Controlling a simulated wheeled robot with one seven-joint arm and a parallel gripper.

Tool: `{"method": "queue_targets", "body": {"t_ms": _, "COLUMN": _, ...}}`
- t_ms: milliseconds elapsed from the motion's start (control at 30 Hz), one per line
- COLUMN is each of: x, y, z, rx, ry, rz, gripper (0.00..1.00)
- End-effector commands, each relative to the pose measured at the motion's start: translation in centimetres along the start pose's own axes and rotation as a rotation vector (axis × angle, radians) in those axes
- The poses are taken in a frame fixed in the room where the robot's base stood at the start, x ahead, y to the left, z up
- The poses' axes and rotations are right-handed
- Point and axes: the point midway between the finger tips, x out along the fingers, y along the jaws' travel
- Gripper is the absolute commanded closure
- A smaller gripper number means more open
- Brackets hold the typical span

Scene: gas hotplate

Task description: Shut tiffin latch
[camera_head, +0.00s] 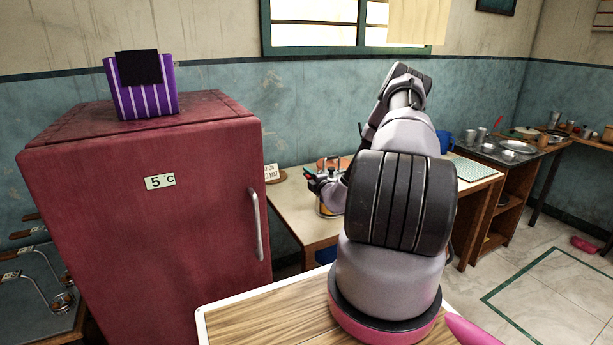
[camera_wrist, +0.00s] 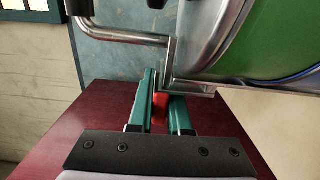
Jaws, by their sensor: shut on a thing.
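The tiffin (camera_head: 326,210) stands on the table beyond the fridge, mostly hidden behind my arm in the head view. In the wrist view its metal and green body (camera_wrist: 270,45) fills the upper right, with a bent metal rod (camera_wrist: 125,36) at its side. My gripper (camera_wrist: 162,84) has teal fingers closed around a small red piece (camera_wrist: 160,108), which looks like the latch tab, beside the metal bracket (camera_wrist: 190,88). In the head view my gripper (camera_head: 309,175) is at the tiffin's upper left side. Whether the latch is fastened cannot be told.
A maroon fridge (camera_head: 140,210) stands to the left, with a purple striped box (camera_head: 142,95) on top. A counter with dishes (camera_head: 505,150) is at the right. A wooden-topped surface (camera_head: 265,320) is in front.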

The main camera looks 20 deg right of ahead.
Motion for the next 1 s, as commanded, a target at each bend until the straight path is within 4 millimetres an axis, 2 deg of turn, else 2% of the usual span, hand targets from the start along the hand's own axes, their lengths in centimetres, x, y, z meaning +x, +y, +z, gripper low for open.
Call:
{"method": "queue_targets", "body": {"t_ms": 567, "x": -0.06, "y": -0.02, "z": 0.22, "rx": 0.037, "ry": -0.002, "rz": -0.002, "gripper": 1.0}}
{"method": "queue_targets", "body": {"t_ms": 600, "x": -0.05, "y": -0.02, "z": 0.23, "rx": 0.037, "ry": -0.002, "rz": -0.002, "gripper": 0.8}}
{"method": "queue_targets", "body": {"t_ms": 667, "x": -0.05, "y": -0.02, "z": 0.23, "rx": 0.037, "ry": -0.002, "rz": -0.001, "gripper": 0.57}}
{"method": "queue_targets", "body": {"t_ms": 700, "x": -0.05, "y": -0.01, "z": 0.22, "rx": 0.037, "ry": -0.002, "rz": -0.001, "gripper": 0.53}}
{"method": "queue_targets", "body": {"t_ms": 1000, "x": -0.13, "y": 0.02, "z": 0.17, "rx": 0.036, "ry": -0.001, "rz": -0.001, "gripper": 0.53}}
